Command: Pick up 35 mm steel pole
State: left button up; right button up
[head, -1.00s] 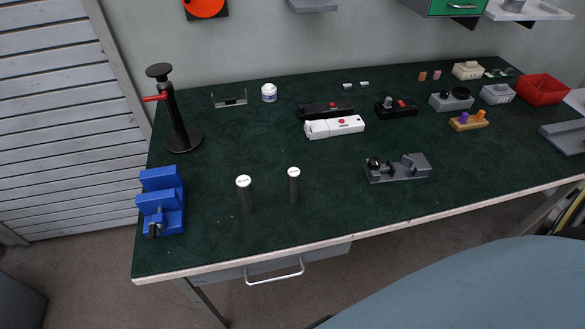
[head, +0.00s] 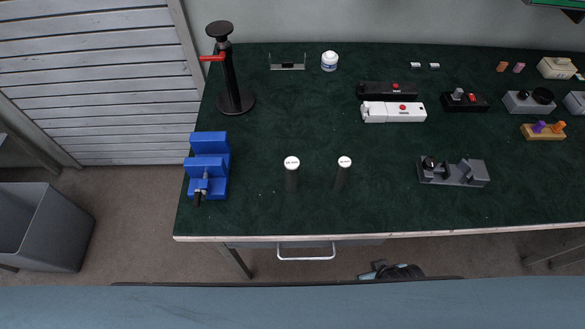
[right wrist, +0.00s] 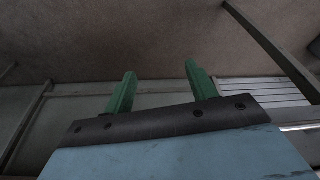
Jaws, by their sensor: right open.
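Two dark, upright poles with white labelled tops stand near the front of the green table. The left pole (head: 291,178) looks slightly thicker than the right pole (head: 341,177). The print on their tops is too small to read, so I cannot tell which is the 35 mm one. My right gripper (right wrist: 160,69) is open and empty in the right wrist view, its two green fingers apart, with floor and wall panelling beyond. No pole shows in that view. My left gripper is not in view.
On the green table (head: 300,218), a blue vise (head: 209,165) stands left of the poles and a black stand (head: 235,98) behind it. A grey fixture (head: 455,172) sits to the right. The surface around the poles is clear. A grey bin (head: 45,225) is on the floor at left.

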aim_at(288, 166)
jog(key=w+a+r+t+p, duration=0.1)
jog(key=w+r+p, duration=0.15)
jog(key=r, duration=1.35)
jog(key=w+a+r+n+t+y, duration=0.1)
jog(key=w+a+r, duration=0.1)
jog(key=w+a+r+n+t+y, duration=0.1)
jog(key=w+a+r, duration=0.1)
jog(key=a, duration=0.1)
jog(key=w+a+r+n+t+y, duration=0.1)
jog(key=w+a+r+y, duration=0.1)
jog(key=shift+w+a+t, duration=0.15)
jog(key=shift+w+t, duration=0.1)
jog(key=shift+t, duration=0.15)
jog(key=w+a+r+n+t+y, duration=0.2)
jog(key=a+r+y, duration=0.2)
jog(key=a+r, duration=0.15)
jog(key=shift+t, duration=0.3)
jog(key=x, duration=1.3)
jog(key=shift+f, duration=0.35)
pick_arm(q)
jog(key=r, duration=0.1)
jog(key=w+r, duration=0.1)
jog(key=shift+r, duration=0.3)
pick_arm(e)
jog(key=c, duration=1.1)
